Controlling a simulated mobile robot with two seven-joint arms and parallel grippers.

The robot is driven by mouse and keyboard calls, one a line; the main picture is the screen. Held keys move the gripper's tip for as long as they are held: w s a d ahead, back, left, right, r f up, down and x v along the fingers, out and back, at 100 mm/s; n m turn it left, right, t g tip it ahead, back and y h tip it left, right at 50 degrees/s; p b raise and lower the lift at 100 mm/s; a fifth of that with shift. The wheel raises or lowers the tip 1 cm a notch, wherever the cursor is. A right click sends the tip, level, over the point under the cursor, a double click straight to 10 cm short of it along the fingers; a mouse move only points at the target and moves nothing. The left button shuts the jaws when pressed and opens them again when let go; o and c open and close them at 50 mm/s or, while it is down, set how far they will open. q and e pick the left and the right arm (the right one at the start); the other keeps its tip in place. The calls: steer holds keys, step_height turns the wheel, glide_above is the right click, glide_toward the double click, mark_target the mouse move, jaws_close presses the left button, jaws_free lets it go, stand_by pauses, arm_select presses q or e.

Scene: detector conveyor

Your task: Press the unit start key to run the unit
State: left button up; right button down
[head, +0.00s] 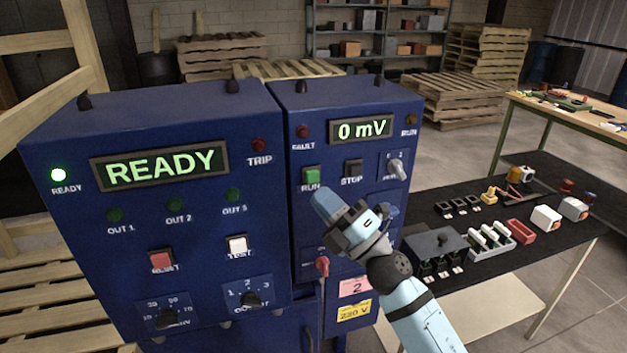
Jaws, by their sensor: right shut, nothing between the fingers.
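A green square key (311,175) sits on the front of the smaller blue cabinet, with the label RUN under it. My right gripper (322,202) is shut and empty, just below and in front of this key. The key's face shows clear above the fingertips; I cannot tell how far out from the panel they are. A black STOP key (352,171) is to the right. The red FAULT lamp (303,131) and the RUN lamp (410,119) look dark. My left gripper is not in view.
The larger blue cabinet (135,245) at left shows READY on its display (160,165), with its green READY lamp (58,175) lit. A selector knob (396,168) and a red handle (322,266) are near my right gripper. A black-topped table (415,205) with parts stands at right.

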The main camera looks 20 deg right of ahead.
mark_target(313, 177)
steer(key=shift+w, duration=1.45)
stand_by(1.0)
steer(key=shift+w, duration=0.45)
steer(key=shift+w, duration=0.45)
stand_by(0.6)
steer(key=shift+s, duration=0.95)
